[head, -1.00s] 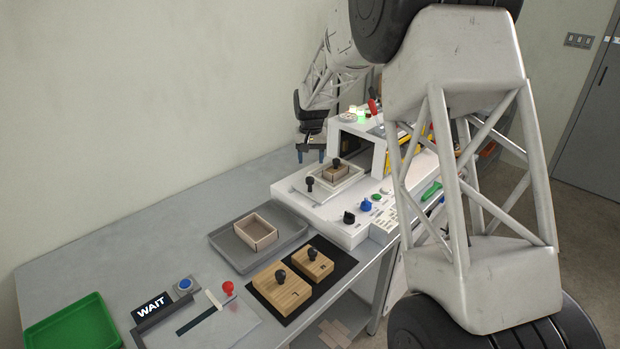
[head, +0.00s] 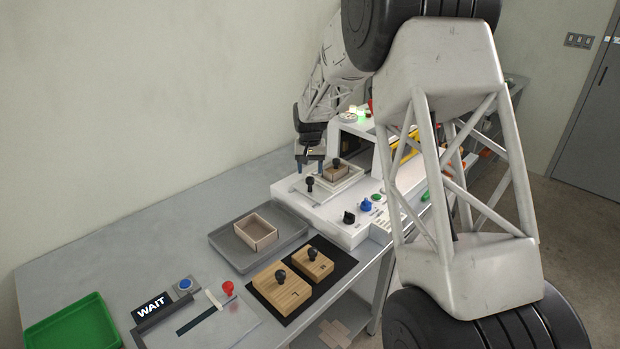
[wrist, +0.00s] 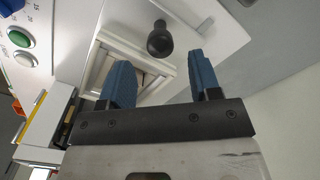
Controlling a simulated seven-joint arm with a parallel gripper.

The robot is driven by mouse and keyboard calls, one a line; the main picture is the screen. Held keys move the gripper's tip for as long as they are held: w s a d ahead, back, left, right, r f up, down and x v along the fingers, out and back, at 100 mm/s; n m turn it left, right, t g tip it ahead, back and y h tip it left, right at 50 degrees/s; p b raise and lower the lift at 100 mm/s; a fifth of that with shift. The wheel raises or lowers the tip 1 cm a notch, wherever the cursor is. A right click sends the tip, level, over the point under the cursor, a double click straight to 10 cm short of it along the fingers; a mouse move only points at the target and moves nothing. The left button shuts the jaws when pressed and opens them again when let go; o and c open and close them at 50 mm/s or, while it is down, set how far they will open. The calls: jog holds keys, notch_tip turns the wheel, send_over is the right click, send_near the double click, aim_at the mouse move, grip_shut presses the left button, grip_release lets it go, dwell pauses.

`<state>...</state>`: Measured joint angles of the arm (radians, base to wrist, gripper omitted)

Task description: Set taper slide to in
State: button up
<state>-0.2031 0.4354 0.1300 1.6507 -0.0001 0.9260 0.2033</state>
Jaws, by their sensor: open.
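A white slide plate with an upright black ball knob (head: 310,184), which looks like the taper slide, is at the left side of the white machine (head: 335,212). The knob also shows in the wrist view (wrist: 160,40), just beyond the fingertips. My gripper (head: 310,168) is open and empty, its blue fingers pointing down close above and behind the knob. In the wrist view my gripper (wrist: 161,72) has its fingers spread to either side of the knob's line, apart from it. No label for the slide's position is readable.
A small wooden box with a black knob (head: 337,165) sits in the machine's frame right beside the gripper. Black and blue dials (head: 365,205) are at the machine's front. A grey tray (head: 232,254) with an open box and two knobbed wooden blocks (head: 284,293) are nearer.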

aim_at(310, 177)
jog(key=shift+f, duration=2.05)
grip_shut()
